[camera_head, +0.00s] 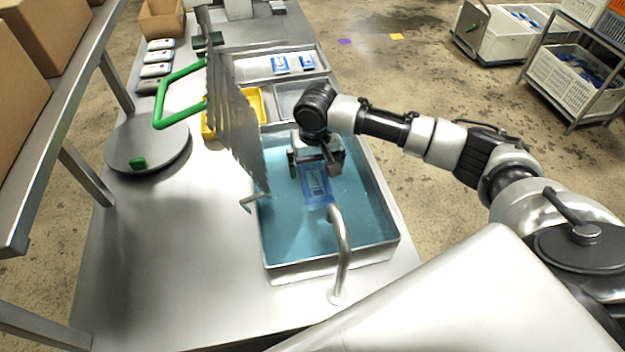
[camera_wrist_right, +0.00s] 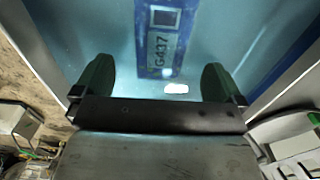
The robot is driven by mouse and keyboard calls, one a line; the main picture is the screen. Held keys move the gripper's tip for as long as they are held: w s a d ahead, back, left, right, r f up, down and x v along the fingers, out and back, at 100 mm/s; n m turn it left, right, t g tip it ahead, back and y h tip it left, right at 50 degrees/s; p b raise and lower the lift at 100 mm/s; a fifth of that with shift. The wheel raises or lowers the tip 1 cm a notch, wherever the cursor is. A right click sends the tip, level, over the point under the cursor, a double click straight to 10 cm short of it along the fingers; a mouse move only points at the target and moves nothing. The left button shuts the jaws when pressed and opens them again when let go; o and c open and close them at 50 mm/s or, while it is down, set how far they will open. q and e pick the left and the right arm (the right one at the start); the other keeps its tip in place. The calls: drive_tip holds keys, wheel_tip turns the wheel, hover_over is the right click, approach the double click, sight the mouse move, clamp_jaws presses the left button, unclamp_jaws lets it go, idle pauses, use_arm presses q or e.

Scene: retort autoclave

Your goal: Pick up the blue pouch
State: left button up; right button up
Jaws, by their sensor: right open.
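The blue pouch (camera_head: 316,186) lies in the water-filled steel basin (camera_head: 388,243), below and just in front of my right gripper. In the right wrist view the blue pouch (camera_wrist_right: 160,38) shows a pale label and the marking G437, seen through water. My right gripper (camera_head: 318,163) is over the basin, pointing down. In the wrist view its two green-padded fingers (camera_wrist_right: 158,82) are wide apart with nothing between them; the pouch lies beyond their tips. My left gripper does not show.
A curved faucet (camera_head: 342,250) rises at the basin's near edge. A grey slatted panel (camera_head: 235,110) with a green handle (camera_head: 160,100) stands at the basin's left. Behind are a yellow tray (camera_head: 208,131) and a tray with blue-white pouches (camera_head: 281,64). The counter's front left is clear.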

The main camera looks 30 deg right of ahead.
sight(314, 177)
drive_tip(key=shift+f, duration=0.3)
drive_tip(key=shift+w+f, duration=0.1)
drive_tip(key=shift+f, duration=0.2)
drive_tip(key=f, duration=0.3)
drive_tip(key=f+p, duration=0.1)
drive_tip(key=shift+w+f, duration=0.35)
drive_tip(key=shift+f, duration=0.05)
drive_tip(key=shift+c, duration=0.8)
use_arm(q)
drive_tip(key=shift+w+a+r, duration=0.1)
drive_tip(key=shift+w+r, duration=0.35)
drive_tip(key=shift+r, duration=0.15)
use_arm(e)
drive_tip(key=c, duration=0.9)
drive_tip(key=shift+r, duration=0.1)
